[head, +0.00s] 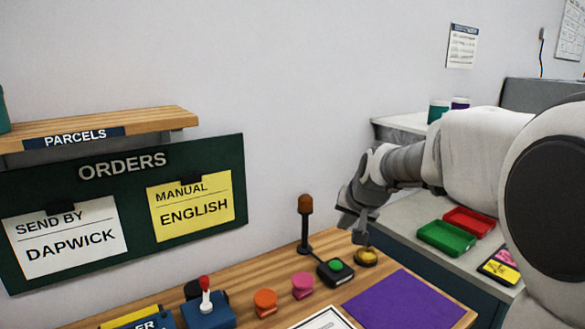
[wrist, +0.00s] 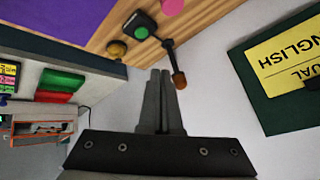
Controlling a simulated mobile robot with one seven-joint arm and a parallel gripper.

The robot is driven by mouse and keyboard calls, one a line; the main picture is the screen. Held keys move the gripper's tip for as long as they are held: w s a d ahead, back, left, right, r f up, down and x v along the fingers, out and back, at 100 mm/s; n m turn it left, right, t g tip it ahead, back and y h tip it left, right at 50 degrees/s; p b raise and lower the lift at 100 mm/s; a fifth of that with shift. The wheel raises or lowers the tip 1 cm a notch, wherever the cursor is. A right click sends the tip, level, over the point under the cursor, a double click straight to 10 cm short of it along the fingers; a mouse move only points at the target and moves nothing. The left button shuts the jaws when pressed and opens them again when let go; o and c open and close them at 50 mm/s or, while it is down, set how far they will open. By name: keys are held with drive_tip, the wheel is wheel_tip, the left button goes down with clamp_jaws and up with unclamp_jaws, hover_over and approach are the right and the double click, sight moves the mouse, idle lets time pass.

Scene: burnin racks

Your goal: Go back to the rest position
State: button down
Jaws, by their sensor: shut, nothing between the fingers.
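My gripper (head: 356,232) is shut and empty. In the head view it hangs over the right end of the wooden desk, close to a yellow round button (head: 367,257) and a green button on a black box (head: 336,271). Whether its tips touch anything there is hard to tell. In the wrist view my shut fingers (wrist: 160,75) point toward the desk edge, beside the amber lamp on a dark post (wrist: 179,80). The green button (wrist: 141,32) and yellow button (wrist: 117,48) lie beyond the fingertips.
The amber lamp (head: 305,204) stands left of my gripper. Green (head: 446,238) and red (head: 468,222) trays sit on the right counter. An orders board (head: 195,168) hangs left.

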drive_tip(key=s+d+r+n+g+p, duration=0.1)
drive_tip(key=s+r+p, duration=0.1)
drive_tip(key=s, duration=1.3)
drive_tip(key=s+d+r+n+h+p, duration=0.1)
drive_tip(key=s+n+p, duration=0.1)
drive_tip(key=s, duration=1.4)
drive_tip(key=shift+s+d+r+g, duration=0.15)
drive_tip(key=shift+s+r+g, duration=0.15)
drive_tip(key=shift+r+g, duration=0.1)
drive_tip(key=c, duration=1.6)
unclamp_jaws()
